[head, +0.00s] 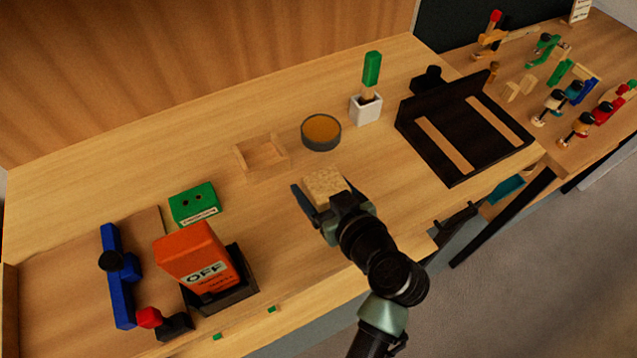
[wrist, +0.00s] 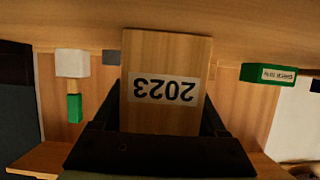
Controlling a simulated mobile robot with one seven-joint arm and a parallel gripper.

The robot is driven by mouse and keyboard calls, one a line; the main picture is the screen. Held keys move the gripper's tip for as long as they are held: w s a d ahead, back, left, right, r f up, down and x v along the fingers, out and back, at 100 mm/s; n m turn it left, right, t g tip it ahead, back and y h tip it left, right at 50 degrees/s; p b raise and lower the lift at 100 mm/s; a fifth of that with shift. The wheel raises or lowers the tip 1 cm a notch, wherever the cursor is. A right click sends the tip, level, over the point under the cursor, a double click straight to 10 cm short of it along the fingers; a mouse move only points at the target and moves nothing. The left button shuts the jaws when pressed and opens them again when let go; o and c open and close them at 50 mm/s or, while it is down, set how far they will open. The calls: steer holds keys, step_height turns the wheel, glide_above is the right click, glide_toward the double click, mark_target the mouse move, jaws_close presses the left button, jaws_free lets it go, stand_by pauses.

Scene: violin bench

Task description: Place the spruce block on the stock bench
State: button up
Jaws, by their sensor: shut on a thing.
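A pale wooden block with a speckled top (head: 325,184), apparently the spruce block, is between the fingers of my gripper (head: 328,200) above the middle of the long bench (head: 120,190). In the wrist view the block (wrist: 165,60) fills the centre and carries an upside-down "2023" label. My gripper (wrist: 160,118) is shut on it, with one finger along each side. I cannot tell whether the block's underside touches the bench. Nothing visible names the stock bench; a second wooden bench (head: 590,62) stands at the far right.
Near the block are a shallow wooden tray (head: 250,164), a round amber dish (head: 321,146), a green box (head: 195,203) and a white cup (head: 366,121) with a green-handled brush. A black rack (head: 428,138) stands right, an orange "OFF" unit (head: 200,256) left. Clamps and several small tools crowd the right bench.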

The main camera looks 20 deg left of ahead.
steer(key=o, duration=1.4)
